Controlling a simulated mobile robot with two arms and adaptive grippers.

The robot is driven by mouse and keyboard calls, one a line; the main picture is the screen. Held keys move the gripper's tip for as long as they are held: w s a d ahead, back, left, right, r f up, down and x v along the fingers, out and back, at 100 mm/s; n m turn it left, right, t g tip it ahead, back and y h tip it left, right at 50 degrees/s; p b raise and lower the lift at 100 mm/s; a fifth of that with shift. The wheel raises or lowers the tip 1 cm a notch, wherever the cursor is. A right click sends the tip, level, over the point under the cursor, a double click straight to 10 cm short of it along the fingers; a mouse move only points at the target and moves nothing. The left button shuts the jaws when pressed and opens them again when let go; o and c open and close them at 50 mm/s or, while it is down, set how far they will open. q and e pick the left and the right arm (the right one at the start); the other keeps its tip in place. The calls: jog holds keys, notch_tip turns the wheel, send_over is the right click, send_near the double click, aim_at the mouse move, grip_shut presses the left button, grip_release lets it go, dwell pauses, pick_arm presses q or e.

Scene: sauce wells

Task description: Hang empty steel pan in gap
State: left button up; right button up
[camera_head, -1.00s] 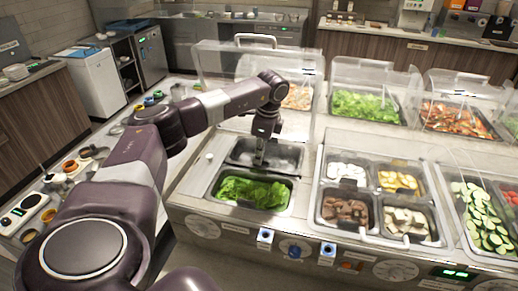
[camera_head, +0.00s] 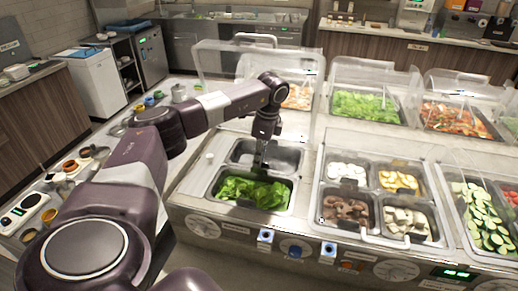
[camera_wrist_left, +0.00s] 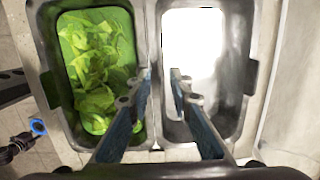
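The empty steel pan (camera_head: 284,157) sits in the counter at the far side of the left station, behind the pan of lettuce (camera_head: 281,195). In the left wrist view the empty pan (camera_wrist_left: 237,107) is at right, its inside washed out bright white, and the lettuce pan (camera_wrist_left: 137,30) is at left. My left gripper (camera_head: 260,170) points down at the near side of the empty pan. In the left wrist view its two fingers (camera_wrist_left: 162,75) stand apart over the strip between the pans. I cannot tell whether they touch the rim. My right gripper is not in view.
The steel counter (camera_head: 196,180) surrounds the pans, with clear glass guards behind. A neighbouring station with several filled pans (camera_head: 345,207) is to the right. Knobs and blue-topped fittings (camera_head: 265,238) line the front. A side counter with small containers (camera_head: 67,168) is at left.

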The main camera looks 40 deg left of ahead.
pick_arm(q)
jog(key=shift+f, duration=0.1)
jog(key=r, duration=0.4)
jog(key=d+r, duration=0.1)
jog(key=r, duration=0.7)
jog(key=shift+w+d, duration=0.25)
jog(key=shift+d, duration=0.1)
